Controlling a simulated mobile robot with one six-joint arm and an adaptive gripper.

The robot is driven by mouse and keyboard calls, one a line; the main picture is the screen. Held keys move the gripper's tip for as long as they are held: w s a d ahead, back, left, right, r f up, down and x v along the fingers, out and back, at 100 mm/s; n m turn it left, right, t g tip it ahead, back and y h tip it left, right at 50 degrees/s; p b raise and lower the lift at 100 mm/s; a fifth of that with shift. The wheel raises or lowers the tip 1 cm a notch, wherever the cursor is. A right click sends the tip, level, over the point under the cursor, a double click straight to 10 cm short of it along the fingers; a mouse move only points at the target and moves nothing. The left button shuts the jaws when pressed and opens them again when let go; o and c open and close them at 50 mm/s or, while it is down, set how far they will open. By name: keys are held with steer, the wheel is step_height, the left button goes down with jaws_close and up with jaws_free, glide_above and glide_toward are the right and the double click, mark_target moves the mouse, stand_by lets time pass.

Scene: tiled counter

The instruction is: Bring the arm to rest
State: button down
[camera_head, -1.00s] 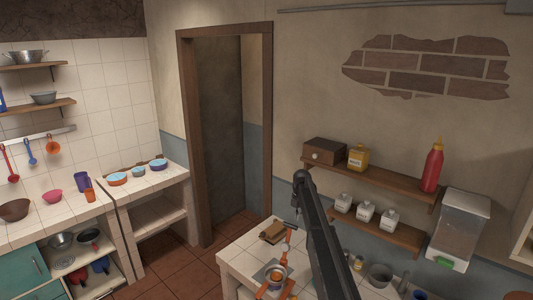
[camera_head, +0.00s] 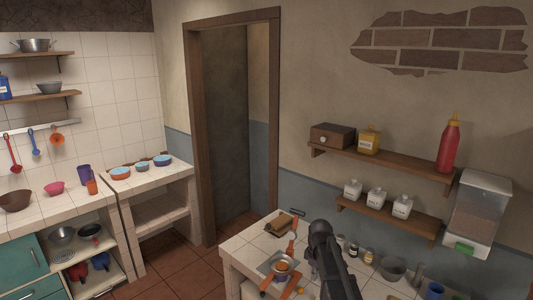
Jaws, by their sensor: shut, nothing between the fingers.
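My dark arm (camera_head: 330,262) rises from the bottom edge, right of centre, in front of the tiled counter (camera_head: 241,246). Its rounded upper joint is its highest visible part, a little above the counter top in the picture. My gripper cannot be made out; the arm's far end does not show.
Wall shelves (camera_head: 385,171) carry a red bottle (camera_head: 449,146) and canisters. A doorway (camera_head: 222,130) stands behind; floor shows at left.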

steer(key=s+f+m+b, duration=0.4)
steer(key=s+m, duration=0.1)
steer(key=s, duration=0.4)
steer(key=s+f+m+b, duration=0.4)
steer(key=s+f+m, duration=0.1)
steer(key=s, duration=0.5)
steer(key=shift+d+m, duration=0.15)
steer(key=shift+m, duration=0.35)
